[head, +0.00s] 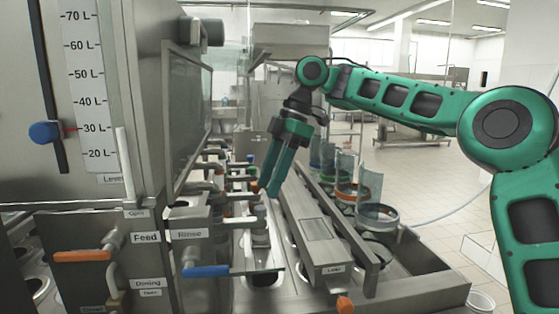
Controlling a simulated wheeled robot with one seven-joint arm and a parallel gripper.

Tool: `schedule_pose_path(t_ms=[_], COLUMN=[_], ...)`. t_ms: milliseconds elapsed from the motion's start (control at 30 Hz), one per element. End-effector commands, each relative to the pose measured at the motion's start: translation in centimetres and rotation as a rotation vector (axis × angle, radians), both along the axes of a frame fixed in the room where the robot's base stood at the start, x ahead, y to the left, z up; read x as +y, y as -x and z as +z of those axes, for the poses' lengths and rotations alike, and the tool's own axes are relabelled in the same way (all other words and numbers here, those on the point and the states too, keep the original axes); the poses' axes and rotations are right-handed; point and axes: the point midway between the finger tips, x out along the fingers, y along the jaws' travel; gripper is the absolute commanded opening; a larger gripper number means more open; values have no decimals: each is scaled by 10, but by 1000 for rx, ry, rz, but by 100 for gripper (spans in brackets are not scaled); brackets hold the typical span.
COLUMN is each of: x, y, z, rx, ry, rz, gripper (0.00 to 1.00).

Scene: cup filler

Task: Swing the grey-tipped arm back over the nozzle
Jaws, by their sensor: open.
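My gripper (268,190) hangs pointing down over the row of small arms at the machine's side. Its two green fingers are a little apart, with nothing seen between them. A pale grey-tipped arm (240,221) sticks out to the right from the machine, just below and left of my fingertips. I cannot tell whether the fingers touch it. A round metal part (261,240), perhaps the nozzle, stands near its tip. I cannot tell if the tip lies over it.
A blue-handled Rinse lever (206,271) and an orange-handled Feed lever (82,256) stick out in front. A long metal rail (310,225) runs right of my fingers. Several clear cups with coloured rings, one grey-ringed (377,216), stand beyond it.

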Motion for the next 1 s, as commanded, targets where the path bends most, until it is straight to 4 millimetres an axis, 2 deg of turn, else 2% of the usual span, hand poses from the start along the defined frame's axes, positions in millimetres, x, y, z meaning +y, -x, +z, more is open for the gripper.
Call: schedule_pose_path(t_ms=[100,400,600,1000], x=[-6,-18,-21,-20], y=[-5,-11,-11,-11], z=[16,48,54,54], rx=[-2,-1,1,0], ry=[-3,-3,-2,-1], rz=[-3,-4,-4,-4], gripper=[42,42,42,42])
